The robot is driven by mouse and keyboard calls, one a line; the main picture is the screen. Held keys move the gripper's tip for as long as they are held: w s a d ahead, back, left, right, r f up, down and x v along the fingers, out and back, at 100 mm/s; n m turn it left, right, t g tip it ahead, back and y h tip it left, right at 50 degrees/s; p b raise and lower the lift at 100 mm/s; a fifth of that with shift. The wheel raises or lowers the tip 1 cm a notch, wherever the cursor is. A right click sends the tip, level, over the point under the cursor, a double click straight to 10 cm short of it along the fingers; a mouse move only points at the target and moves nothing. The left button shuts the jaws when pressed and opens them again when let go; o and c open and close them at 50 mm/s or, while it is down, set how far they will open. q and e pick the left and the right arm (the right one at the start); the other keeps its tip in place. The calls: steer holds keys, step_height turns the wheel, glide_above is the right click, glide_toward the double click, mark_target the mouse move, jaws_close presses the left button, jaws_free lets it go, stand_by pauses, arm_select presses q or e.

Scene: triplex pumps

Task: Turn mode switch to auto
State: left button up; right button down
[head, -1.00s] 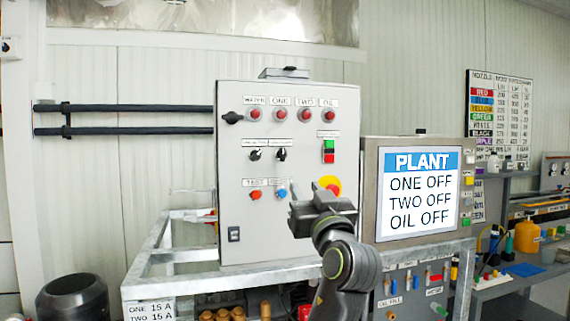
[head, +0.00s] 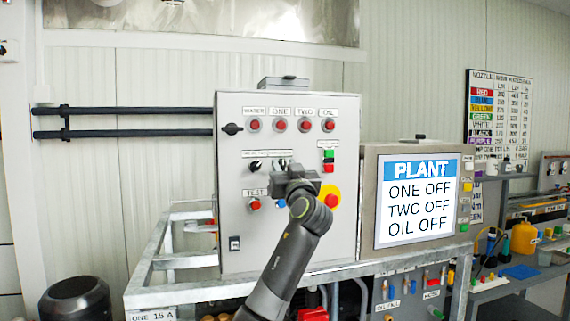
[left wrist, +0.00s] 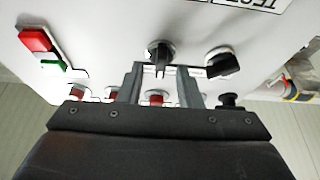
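The grey control panel (head: 340,240) carries two black rotary switches in one row. The left switch (head: 255,166) shows clearly, while the right switch (head: 281,164) is partly hidden by my left gripper (head: 290,178). The labels are too small to tell which is the mode switch. In the left wrist view, the panel is upside down. There my left gripper (left wrist: 160,72) is open, with a finger on each side of the right switch (left wrist: 160,50). Contact cannot be told. The left switch (left wrist: 223,63) is outside the fingers. My right gripper is not in view.
A red emergency button (head: 331,200) on a yellow plate is close right of my gripper. Red and green buttons (head: 328,161) sit above it. Red lamps (head: 279,125) line the top. The screen (head: 417,195) reads ONE OFF, TWO OFF, OIL OFF.

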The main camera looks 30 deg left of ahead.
arm_select(q)
steer(key=shift+a, duration=0.1)
steer(key=shift+c, duration=0.3)
jaws_close()
